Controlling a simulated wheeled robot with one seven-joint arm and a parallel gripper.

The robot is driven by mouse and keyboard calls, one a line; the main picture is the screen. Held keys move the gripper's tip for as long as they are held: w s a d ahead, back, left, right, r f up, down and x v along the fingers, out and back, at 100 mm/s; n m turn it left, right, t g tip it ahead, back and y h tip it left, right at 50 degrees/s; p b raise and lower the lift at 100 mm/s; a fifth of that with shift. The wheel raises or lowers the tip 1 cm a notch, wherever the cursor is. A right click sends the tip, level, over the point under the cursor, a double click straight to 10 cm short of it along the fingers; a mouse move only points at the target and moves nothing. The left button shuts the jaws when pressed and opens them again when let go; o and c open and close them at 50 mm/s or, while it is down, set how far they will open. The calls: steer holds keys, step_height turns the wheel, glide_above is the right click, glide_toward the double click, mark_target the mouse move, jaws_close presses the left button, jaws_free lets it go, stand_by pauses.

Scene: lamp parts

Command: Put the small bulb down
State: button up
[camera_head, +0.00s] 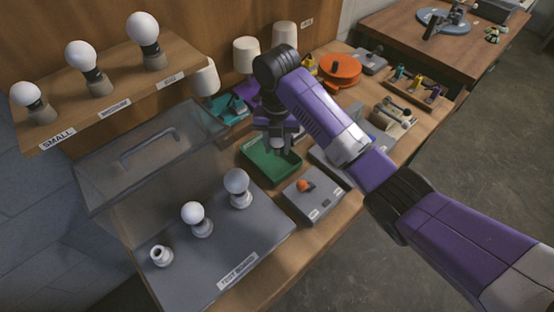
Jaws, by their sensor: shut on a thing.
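My gripper (281,148) points down over the green tray (254,167) and is shut. The small bulb in it is hidden by the fingers or too small to make out. The grey test board (265,238) holds a row of sockets. A bulb (192,212) stands in the middle socket and a larger bulb (236,181) in the far one. Another small bulb (27,95) stands on the shelf above the "SMALL" label.
A clear cover with a handle (148,150) stands left of the tray. A grey box with an orange knob (305,187) is right of the test board. Lamps, an orange round part (339,70) and trays of parts crowd the table's back and right.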

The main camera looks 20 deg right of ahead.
mark_target(277, 153)
steer(key=shift+f, duration=2.95)
steer(key=shift+f, duration=0.1)
steer(key=o, duration=1.1)
step_height(277, 153, up, 12)
steer(key=shift+r+p, duration=0.2)
steer(key=shift+p, duration=0.15)
steer(key=shift+f, duration=0.1)
